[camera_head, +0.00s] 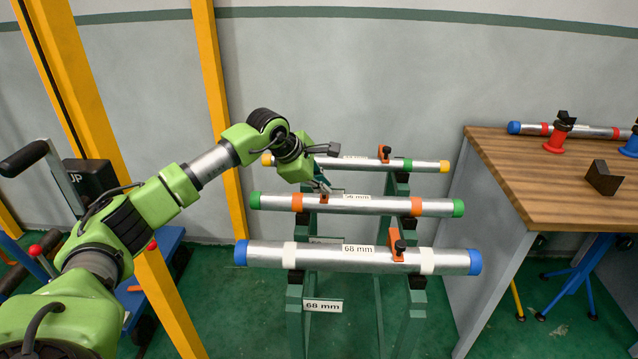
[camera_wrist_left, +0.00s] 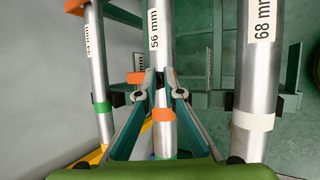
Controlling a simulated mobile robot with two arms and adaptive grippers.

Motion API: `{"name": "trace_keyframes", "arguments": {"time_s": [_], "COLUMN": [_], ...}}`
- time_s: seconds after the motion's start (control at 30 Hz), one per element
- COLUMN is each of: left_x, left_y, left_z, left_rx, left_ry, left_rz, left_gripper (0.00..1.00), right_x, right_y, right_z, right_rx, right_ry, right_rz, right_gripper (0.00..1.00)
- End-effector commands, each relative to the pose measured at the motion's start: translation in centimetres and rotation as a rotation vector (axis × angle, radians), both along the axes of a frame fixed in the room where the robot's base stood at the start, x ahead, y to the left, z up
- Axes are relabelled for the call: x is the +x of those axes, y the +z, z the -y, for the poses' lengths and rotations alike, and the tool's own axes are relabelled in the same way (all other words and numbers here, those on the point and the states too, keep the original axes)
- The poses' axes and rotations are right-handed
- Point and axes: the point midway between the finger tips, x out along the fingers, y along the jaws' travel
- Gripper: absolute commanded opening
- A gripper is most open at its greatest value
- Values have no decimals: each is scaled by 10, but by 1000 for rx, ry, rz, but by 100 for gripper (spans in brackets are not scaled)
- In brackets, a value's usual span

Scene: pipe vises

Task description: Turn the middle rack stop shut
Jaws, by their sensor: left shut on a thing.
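Three silver pipes lie across a green rack (camera_head: 296,312). The middle pipe (camera_head: 380,204), marked 56 mm in the left wrist view (camera_wrist_left: 160,50), has orange bands and green ends. The middle rack stop (camera_head: 324,199), an orange tab, is at the pipe's left part; its tab shows left of the fingertips in the left wrist view (camera_wrist_left: 136,78). My left gripper (camera_head: 322,184) is over the middle pipe. Its fingertips (camera_wrist_left: 160,84) are close together, shut on the middle rack stop, whose knob they largely hide. My right gripper is in neither view.
The near pipe (camera_head: 320,258), with blue ends, has an orange stop (camera_head: 397,247). The far pipe (camera_head: 350,163), with yellow ends, has another (camera_head: 384,154). A wooden bench (camera_head: 535,190) stands at right. Yellow posts (camera_head: 216,100) rise at left.

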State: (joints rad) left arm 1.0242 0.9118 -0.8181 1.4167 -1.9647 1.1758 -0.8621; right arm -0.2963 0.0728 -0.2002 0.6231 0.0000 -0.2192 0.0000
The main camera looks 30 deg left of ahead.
Motion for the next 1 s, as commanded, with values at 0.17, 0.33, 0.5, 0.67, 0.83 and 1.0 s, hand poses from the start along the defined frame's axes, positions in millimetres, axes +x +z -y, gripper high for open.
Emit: {"name": "trace_keyframes", "arguments": {"time_s": [0.17, 0.33, 0.5, 0.67, 0.83, 1.0], "left_x": [-15, -15, -15, -15, -16, -29], "left_y": [-35, -35, -35, -35, -31, -8], "left_z": [7, 7, 6, 6, 5, 1], "left_rx": [4, 6, 6, 7, 8, 9], "left_ry": [-11, -12, -12, -13, -13, -11], "left_rz": [-76, -75, -75, -75, -71, -62], "left_gripper": [0, 18, 18, 18, 18, 18], "right_x": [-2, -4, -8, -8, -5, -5], "right_y": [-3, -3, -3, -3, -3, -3], "right_z": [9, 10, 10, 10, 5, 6], "right_rx": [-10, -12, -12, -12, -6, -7], "right_ry": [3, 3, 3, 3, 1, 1], "right_rz": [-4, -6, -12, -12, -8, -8], "right_gripper": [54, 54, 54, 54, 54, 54]}}
